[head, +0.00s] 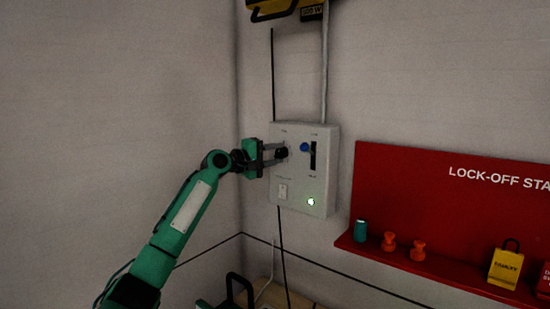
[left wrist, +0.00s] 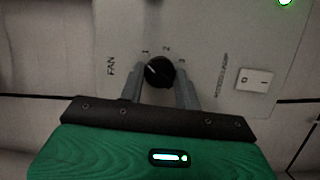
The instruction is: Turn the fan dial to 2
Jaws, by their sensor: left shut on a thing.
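The grey control box (head: 322,190) is mounted on the wall. Its black fan dial (head: 281,152) is at the upper left of the front. In the left wrist view the dial (left wrist: 159,72) sits under the marks 1, 2 and 3, beside the word FAN. Its white pointer line slants to the upper left, on the side of the 1 and away from the 2. My left gripper (left wrist: 161,75) has one finger on each side of the dial and is shut on it; it also shows in the head view (head: 277,155). My right gripper is not in view.
The box also carries a blue-knobbed slider (head: 304,147), a white rocker switch (head: 282,191) and a lit green lamp (head: 311,202). A red lock-off board (head: 430,200) with small items on its shelf is to the right. Cables run above and below the box.

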